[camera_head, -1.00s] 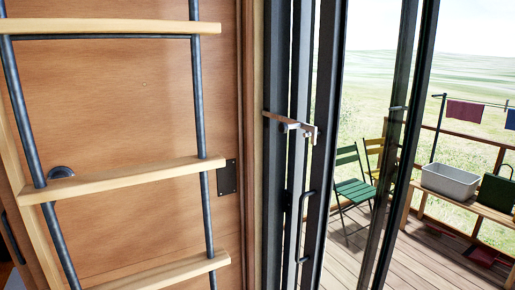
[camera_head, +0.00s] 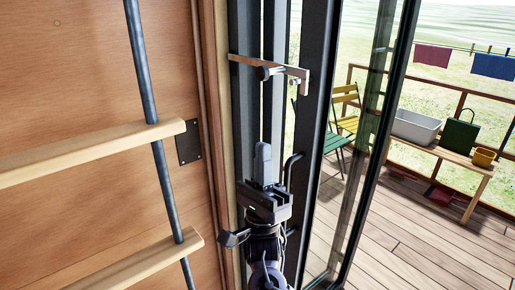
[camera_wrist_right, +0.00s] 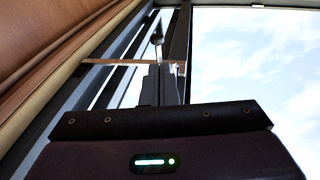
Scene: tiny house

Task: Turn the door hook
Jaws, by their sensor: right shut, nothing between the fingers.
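The door hook (camera_head: 285,69) is a flat metal bar lying nearly level across the dark door frame, with its bent end over the door's edge post at the right. In the right wrist view the hook (camera_wrist_right: 105,62) crosses the frame just beyond my fingers. My right gripper (camera_head: 263,150) is in front of the frame, below the hook and apart from it in the head view, with fingers pointing up. It is shut and empty; it also shows in the right wrist view (camera_wrist_right: 163,72). My left gripper is out of view.
A dark door handle (camera_head: 291,165) is close to the right of my gripper. Beyond the glass door are a deck (camera_head: 400,235), a green chair, a yellow chair (camera_head: 345,97) and a bench with a grey tub (camera_head: 415,127).

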